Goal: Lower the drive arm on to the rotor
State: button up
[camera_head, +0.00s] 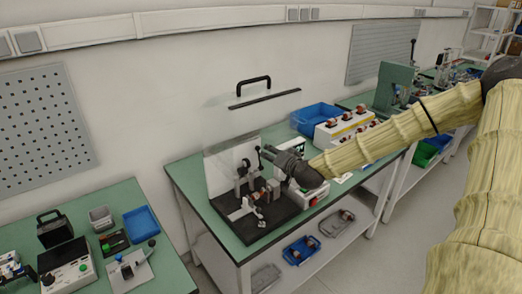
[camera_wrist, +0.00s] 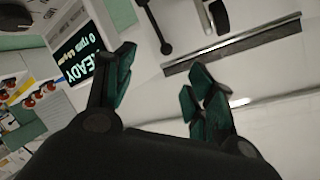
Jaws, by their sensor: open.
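The test fixture stands on a black base plate (camera_head: 268,222) on the green bench, with small metal and dark parts on it. The drive arm and rotor are too small to tell apart surely in the head view. My gripper (camera_head: 284,163) is over the fixture's back right part, beside the white test unit. In the wrist view my gripper (camera_wrist: 160,88) has its two green-padded fingers spread, with nothing between them. A black lever with rounded ends (camera_wrist: 153,27) shows beyond the fingers; I cannot tell whether it is the drive arm. The display (camera_wrist: 82,55) reads READY.
A clear guard panel stands behind the fixture. A black handle (camera_head: 253,85) and dark strip (camera_head: 264,99) show above it. A blue bin (camera_head: 317,117) and a white rack (camera_head: 345,129) of parts stand right. Trays (camera_head: 301,250) lie on the shelf below. Another bench (camera_head: 165,278) is left.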

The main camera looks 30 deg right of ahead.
jog(key=shift+p+x, duration=0.9)
jog(key=shift+x, duration=4.45)
jog(key=shift+a, duration=0.15)
grip_shut()
